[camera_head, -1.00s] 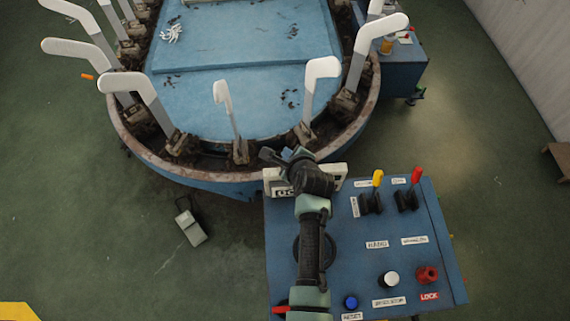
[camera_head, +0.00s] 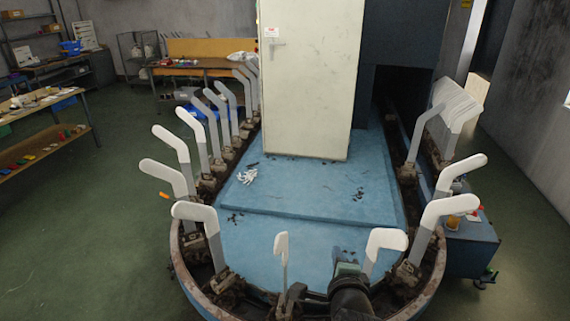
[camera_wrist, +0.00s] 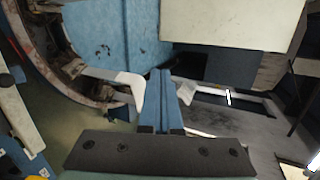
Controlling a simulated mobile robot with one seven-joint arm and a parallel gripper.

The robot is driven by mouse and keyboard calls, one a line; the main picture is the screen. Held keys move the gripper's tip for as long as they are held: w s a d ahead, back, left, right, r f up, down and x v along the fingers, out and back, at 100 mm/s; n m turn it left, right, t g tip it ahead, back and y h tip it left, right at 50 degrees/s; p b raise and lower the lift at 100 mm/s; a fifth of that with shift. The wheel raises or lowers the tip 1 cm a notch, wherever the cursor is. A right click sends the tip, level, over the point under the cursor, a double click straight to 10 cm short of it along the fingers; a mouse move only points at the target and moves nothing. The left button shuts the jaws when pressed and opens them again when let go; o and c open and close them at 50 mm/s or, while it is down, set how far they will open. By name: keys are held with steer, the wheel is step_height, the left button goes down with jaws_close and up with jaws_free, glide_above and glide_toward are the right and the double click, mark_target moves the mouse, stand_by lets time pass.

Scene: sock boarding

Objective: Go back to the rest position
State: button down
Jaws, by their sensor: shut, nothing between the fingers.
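In the wrist view the two blue fingers of my gripper (camera_wrist: 161,88) lie together, shut, with nothing held between them. A white sock form (camera_wrist: 131,88) shows just left of the fingers, and another pale form shows partly behind them to the right. I cannot tell how far these are from the fingers. In the head view my dark arm shows at the bottom, in front of the near end of the oval machine. The near white forms (camera_head: 387,239) stand around it there. The fingertips are hard to make out in that view.
The blue machine bed (camera_head: 270,244) is ringed by a rusty rim carrying several upright white forms. A tall pale cabinet (camera_head: 310,80) stands on the bed, with a white clump (camera_head: 247,176) beside it. A blue cart (camera_head: 470,246) is at right. Green floor (camera_head: 80,235) is open at left.

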steer(key=s+a+r+n+t+b, duration=0.2)
steer(key=a+r+n+t, duration=0.3)
steer(key=r, duration=0.8)
steer(key=s+a+r+n+t+b, duration=0.1)
steer(key=s+r+n+t+b, duration=0.15)
steer(key=r+n, duration=0.75)
steer(key=s+a+r+n+t+b, duration=0.1)
steer(key=s+a+r+n+t, duration=0.1)
steer(key=s+r, duration=0.6)
steer(key=s+a+r+n+t+y+b, duration=0.1)
steer(key=s+a+r+n+t+b, duration=0.1)
steer(key=s+r, duration=0.6)
step_height(320, 180, up, 3)
steer(key=shift+s+a+r+n+t+b, duration=0.25)
steer(key=shift+a+n+t, duration=0.3)
steer(key=shift+t, duration=0.7)
steer(key=shift+f, duration=0.1)
